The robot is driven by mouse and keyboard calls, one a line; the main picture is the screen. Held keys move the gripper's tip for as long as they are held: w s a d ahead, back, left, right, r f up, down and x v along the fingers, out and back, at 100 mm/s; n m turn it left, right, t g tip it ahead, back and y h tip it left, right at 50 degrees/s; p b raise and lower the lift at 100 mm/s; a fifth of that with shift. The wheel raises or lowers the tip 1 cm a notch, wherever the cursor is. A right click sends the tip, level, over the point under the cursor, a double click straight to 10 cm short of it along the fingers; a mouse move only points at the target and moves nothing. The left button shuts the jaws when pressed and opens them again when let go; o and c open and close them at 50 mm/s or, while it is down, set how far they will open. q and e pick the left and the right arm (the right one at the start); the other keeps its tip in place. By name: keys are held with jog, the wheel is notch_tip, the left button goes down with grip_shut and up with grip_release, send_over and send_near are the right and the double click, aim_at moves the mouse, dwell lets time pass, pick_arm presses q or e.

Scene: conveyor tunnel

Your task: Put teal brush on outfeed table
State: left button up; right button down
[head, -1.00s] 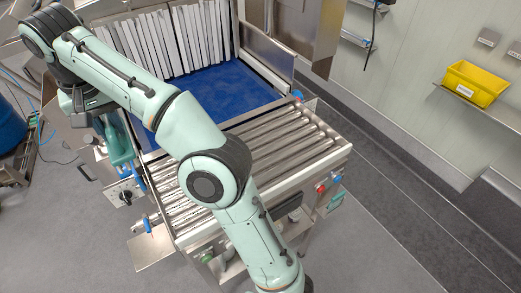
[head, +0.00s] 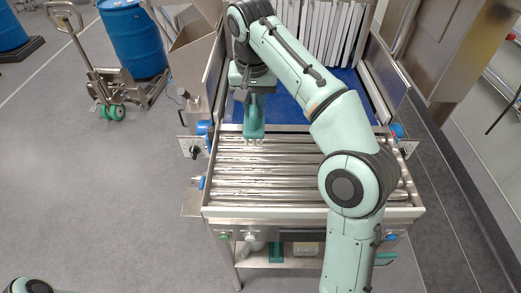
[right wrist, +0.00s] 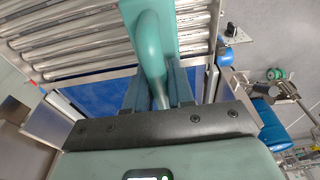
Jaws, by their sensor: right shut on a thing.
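The teal brush (head: 254,118) hangs handle up, bristles down, over the far left part of the roller table. My right gripper (head: 253,88) is shut on its handle. In the right wrist view the handle of the brush (right wrist: 150,48) sits between the two fingers of the gripper (right wrist: 158,82). I cannot tell whether the bristles touch the rollers. The outfeed table (head: 300,213) is a steel-framed bed of rollers; it also shows in the right wrist view (right wrist: 70,38). My left gripper is out of view.
The rollers around the brush are empty. Behind them lies the blue belt (head: 290,98) with white strip curtains (head: 330,30). A control box with a black knob (head: 195,150) stands at the left edge. Blue drum (head: 131,40) and pallet truck (head: 85,55) stand back left.

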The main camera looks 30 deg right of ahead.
notch_tip(320, 180, down, 16)
jog(key=b, duration=0.3)
jog(key=shift+b, duration=0.4)
jog(key=shift+f, duration=0.3)
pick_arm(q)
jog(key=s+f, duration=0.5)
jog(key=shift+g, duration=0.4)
pick_arm(e)
jog(key=shift+w, duration=0.1)
jog(key=shift+f, duration=0.15)
jog(key=c, duration=1)
grip_release()
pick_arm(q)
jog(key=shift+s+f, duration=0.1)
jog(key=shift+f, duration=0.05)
pick_arm(e)
jog(key=shift+o, duration=0.2)
